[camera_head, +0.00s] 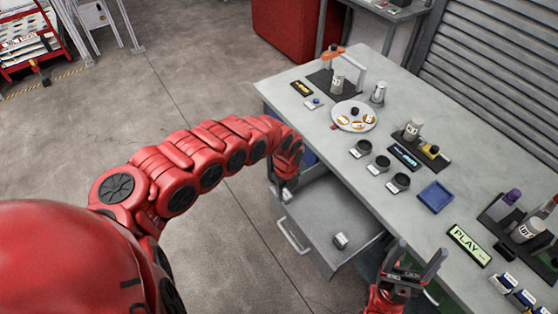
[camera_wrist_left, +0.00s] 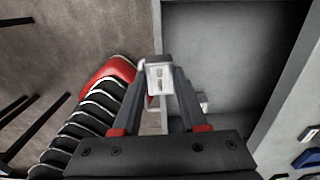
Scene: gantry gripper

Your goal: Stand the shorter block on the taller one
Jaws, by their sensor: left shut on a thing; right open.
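My left gripper (camera_head: 284,190) is at the left edge of the open drawer, partly hidden by its own arm. In the left wrist view, the left gripper (camera_wrist_left: 160,82) is shut on a small block with a pale labelled face (camera_wrist_left: 158,77). Another small grey-and-white block (camera_head: 340,240) lies on the drawer floor. It also shows in the left wrist view (camera_wrist_left: 203,102), partly behind a finger. I cannot tell which block is taller. My right gripper (camera_head: 408,265) is open and empty at the table's front edge, right of the drawer.
The open grey drawer (camera_head: 322,218) has free floor around the block. The table above holds a plate (camera_head: 354,116), several black-topped round containers (camera_head: 379,165), a blue tray (camera_head: 435,197), a PLAY sign (camera_head: 468,245) and bottles at the right.

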